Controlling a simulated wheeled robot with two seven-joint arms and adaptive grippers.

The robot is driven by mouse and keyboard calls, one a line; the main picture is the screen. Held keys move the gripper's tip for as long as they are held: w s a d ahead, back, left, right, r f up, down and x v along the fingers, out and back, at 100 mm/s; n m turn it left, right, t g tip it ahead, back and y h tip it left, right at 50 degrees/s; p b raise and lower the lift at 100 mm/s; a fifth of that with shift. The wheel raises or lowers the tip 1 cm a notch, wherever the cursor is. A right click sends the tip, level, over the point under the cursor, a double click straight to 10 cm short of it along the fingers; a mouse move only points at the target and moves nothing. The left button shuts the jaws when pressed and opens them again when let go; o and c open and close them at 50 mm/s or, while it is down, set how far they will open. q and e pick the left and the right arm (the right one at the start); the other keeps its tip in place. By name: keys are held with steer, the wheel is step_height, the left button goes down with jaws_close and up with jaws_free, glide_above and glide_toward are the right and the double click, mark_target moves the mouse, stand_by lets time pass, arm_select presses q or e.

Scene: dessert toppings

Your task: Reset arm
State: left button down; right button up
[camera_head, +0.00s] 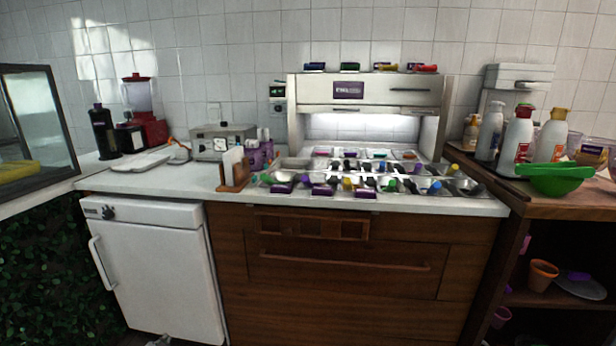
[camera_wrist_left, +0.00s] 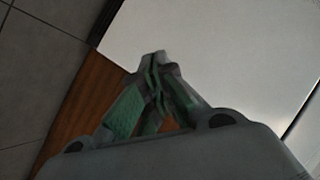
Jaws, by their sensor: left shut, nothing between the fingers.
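My left gripper (camera_wrist_left: 155,60) is in the left wrist view with its green-sided fingers together, shut and empty. Beyond it are a white panel (camera_wrist_left: 220,40) and a strip of brown wood (camera_wrist_left: 85,100). In the head view only a small grey piece shows at the bottom edge, left of the middle, too little to tell which part it is. My right gripper is not in view.
A counter carries a toppings station (camera_head: 365,95) with several tubs and coloured-handled scoops. A white fridge (camera_head: 155,265) stands below left. Bottles and a green bowl (camera_head: 553,178) stand on the right-hand wooden counter (camera_head: 540,205). A red blender (camera_head: 150,130) stands back left.

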arm_select(q)
steer(key=s+d+r+n+g+h, duration=0.2)
steer(key=s+d+r+g, duration=0.1)
steer(key=s+d, duration=0.8)
steer(key=s+d+r+n+g+h, duration=0.2)
steer(key=s+d+r+g, duration=0.1)
steer(key=s+d, duration=0.9)
steer(key=s+g, duration=0.1)
steer(key=s, duration=0.2)
steer(key=shift+d+n+g+p, duration=0.25)
steer(key=shift+n+g+p, duration=0.05)
steer(key=shift+p, duration=0.05)
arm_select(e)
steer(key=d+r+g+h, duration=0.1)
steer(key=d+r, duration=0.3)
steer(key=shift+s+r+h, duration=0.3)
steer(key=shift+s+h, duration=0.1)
arm_select(q)
steer(key=shift+w+f+p, duration=0.2)
steer(key=shift+p, duration=0.55)
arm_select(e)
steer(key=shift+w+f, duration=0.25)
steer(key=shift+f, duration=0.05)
